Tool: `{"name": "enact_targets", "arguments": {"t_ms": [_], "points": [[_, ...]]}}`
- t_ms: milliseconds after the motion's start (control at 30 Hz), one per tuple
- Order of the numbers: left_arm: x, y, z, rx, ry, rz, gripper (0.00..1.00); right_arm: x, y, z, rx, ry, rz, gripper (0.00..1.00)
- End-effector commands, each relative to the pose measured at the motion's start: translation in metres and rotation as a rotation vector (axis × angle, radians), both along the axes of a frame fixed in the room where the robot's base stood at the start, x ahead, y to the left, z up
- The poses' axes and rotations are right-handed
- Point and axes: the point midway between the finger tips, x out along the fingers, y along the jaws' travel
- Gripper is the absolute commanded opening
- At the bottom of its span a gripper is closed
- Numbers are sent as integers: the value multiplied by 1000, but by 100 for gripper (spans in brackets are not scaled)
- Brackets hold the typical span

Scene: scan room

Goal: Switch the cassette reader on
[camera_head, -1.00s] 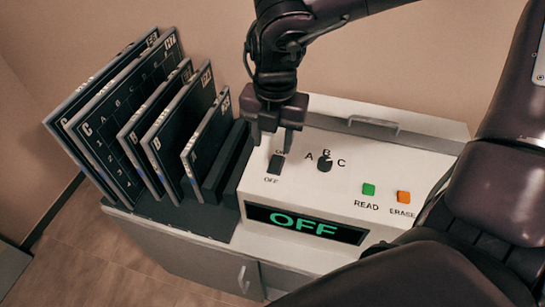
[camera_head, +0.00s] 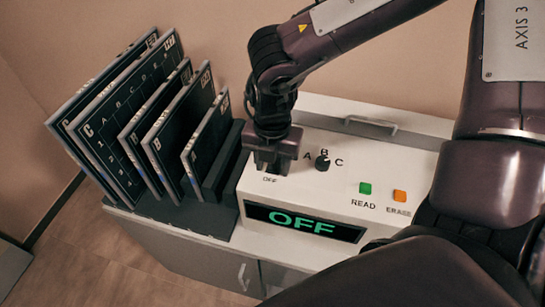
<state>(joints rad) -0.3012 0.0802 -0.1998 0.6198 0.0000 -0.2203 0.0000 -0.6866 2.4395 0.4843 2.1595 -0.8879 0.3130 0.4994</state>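The cassette reader (camera_head: 400,222) is a white console on a cabinet, and its display (camera_head: 304,222) reads OFF in green. Its power switch is hidden behind my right gripper (camera_head: 270,170); only the OFF label (camera_head: 270,180) shows just below the fingers. My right gripper points down over the switch, its fingers close to the panel; I cannot tell whether they touch it or how far apart they are. The A-B-C knob (camera_head: 322,163), the green READ button (camera_head: 365,188) and the orange ERASE button (camera_head: 400,196) are to the right. My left gripper is not in view.
Several dark cassette plates (camera_head: 130,140) stand upright in a dark rack (camera_head: 185,215) left of the reader. The cabinet (camera_head: 200,258) below has a door handle (camera_head: 243,277). A metal handle (camera_head: 370,124) lies behind the panel.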

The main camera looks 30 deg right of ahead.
Motion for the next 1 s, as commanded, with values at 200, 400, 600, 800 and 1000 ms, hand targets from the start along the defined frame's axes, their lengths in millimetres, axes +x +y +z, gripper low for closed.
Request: {"name": "enact_targets", "arguments": {"t_ms": [200,400,600,800,1000], "points": [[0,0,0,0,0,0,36,0,0,0,0,0,0,16],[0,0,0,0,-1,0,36,0,0,0,2,1,0,0],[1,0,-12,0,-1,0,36,3,-3,-1,79,66,-7,0],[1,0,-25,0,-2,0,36,7,-7,1,219,184,-4,0],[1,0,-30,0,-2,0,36,8,-9,4,298,254,-1,0]]}}
